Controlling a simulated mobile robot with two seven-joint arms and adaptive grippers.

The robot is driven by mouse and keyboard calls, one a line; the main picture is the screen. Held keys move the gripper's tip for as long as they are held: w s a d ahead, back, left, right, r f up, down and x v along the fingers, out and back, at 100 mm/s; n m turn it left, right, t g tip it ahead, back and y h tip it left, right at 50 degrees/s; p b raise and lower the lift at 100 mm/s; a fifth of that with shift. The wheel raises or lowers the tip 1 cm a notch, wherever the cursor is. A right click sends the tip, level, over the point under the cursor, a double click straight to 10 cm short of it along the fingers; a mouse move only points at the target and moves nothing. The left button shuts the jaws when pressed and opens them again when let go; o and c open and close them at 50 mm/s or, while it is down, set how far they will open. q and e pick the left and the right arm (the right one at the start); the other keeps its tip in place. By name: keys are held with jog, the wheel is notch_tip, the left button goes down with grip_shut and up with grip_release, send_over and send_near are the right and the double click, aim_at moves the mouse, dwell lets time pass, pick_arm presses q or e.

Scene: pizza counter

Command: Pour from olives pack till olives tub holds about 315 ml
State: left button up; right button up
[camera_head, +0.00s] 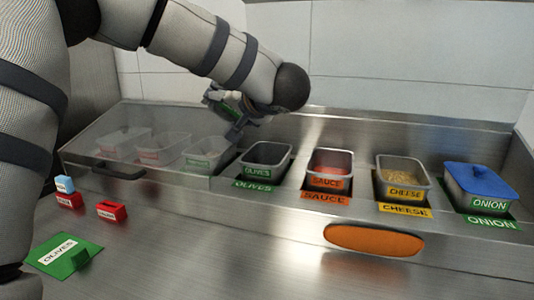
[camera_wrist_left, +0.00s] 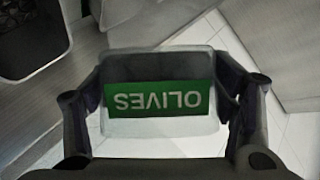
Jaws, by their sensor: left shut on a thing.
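The olives tub (camera_head: 265,158) sits in the counter's row of wells with a green OLIVES label. Its inside looks dark, and I see no clear fill level. My left gripper (camera_head: 232,112) is above and a little left of this tub in the head view, largely hidden by my arm. In the left wrist view, my left gripper (camera_wrist_left: 160,110) is shut on the olives pack, a translucent container with a green OLIVES label (camera_wrist_left: 158,99). The label reads upside down. The pack's contents and any flow are not visible. My right gripper is not in view.
The sauce tub (camera_head: 331,168), cheese tub (camera_head: 402,175) and blue-lidded onion tub (camera_head: 478,186) stand to the right. Translucent containers (camera_head: 160,152) stand at the left. A green OLIVES lid (camera_head: 65,254) and small red blocks (camera_head: 111,211) lie on the counter.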

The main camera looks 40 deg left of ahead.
pick_arm(q)
jog(key=shift+w+d+f+m+y, duration=0.3)
jog(key=shift+m+y, duration=0.1)
jog(key=shift+m, duration=0.2)
dwell(0.8)
jog(key=shift+r+m+g, duration=0.3)
jog(key=shift+r+m, duration=0.15)
jog(key=shift+m, duration=0.25)
dwell(0.6)
jog(key=shift+w+d+f+m+y, duration=0.2)
jog(key=shift+f+m+y, duration=0.25)
jog(key=shift+m, duration=0.2)
jog(key=shift+w+d+f+m+y, duration=0.15)
jog(key=shift+f+m+y, duration=0.15)
jog(key=shift+m+y, duration=0.25)
dwell(1.4)
jog(key=shift+w+m, duration=0.15)
jog(key=shift+m, duration=0.15)
